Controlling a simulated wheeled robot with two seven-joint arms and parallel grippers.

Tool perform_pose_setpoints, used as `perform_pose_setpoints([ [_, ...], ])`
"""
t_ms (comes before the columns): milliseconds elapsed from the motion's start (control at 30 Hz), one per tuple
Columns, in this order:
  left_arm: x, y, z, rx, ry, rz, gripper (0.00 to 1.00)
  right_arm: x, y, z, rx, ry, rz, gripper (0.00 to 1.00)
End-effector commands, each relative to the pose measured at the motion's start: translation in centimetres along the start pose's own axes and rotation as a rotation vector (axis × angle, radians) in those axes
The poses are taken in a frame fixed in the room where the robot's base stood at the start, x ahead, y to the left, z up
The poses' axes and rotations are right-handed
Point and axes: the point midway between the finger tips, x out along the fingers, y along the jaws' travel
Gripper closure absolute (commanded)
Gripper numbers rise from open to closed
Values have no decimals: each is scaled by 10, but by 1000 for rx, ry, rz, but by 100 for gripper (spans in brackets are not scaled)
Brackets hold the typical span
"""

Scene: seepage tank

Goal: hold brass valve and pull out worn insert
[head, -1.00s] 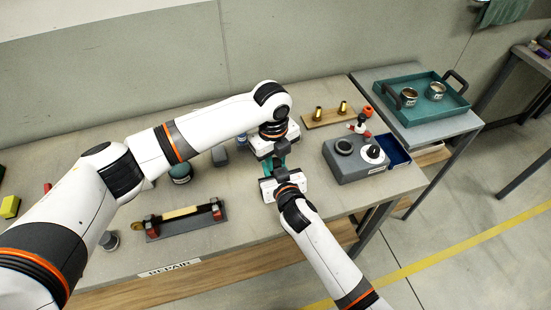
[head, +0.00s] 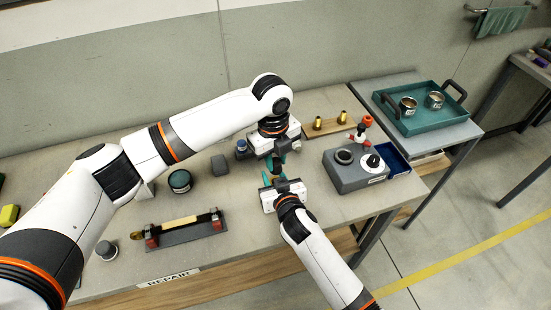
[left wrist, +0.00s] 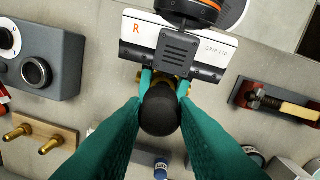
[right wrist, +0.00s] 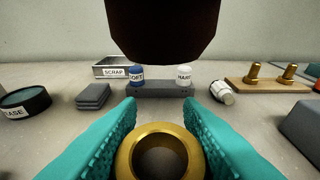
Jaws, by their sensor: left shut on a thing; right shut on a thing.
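The brass valve (right wrist: 160,155) is between my right gripper's teal fingers in the right wrist view, its round opening facing that camera. My right gripper (head: 273,177) is shut on it; brass also shows in the left wrist view (left wrist: 181,84). My left gripper (head: 279,158) is shut on a dark, round-ended piece (left wrist: 160,108), seemingly the worn insert, which hides part of the valve behind it. The grippers face each other closely above the bench. A large dark shape fills the top of the right wrist view. I cannot tell whether the insert still touches the valve.
Right of the grippers stand a grey block (head: 349,178), a blue bin (head: 396,161) and a wooden board (head: 330,129) with brass pieces. A teal tray (head: 424,121) sits on the side table.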

Motion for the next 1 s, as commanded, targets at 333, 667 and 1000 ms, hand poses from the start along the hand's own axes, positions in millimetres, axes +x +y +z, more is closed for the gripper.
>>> perform_pose_setpoints([
  [333,1,0,0,0,0,0,100,-1,-1,-10,-2,21,-4,52],
  [667,1,0,0,0,0,0,100,-1,0,-5,-1,11,-1,42],
  [1000,0,0,0,0,0,0,100,-46,0,-6,0,11,0,42],
])
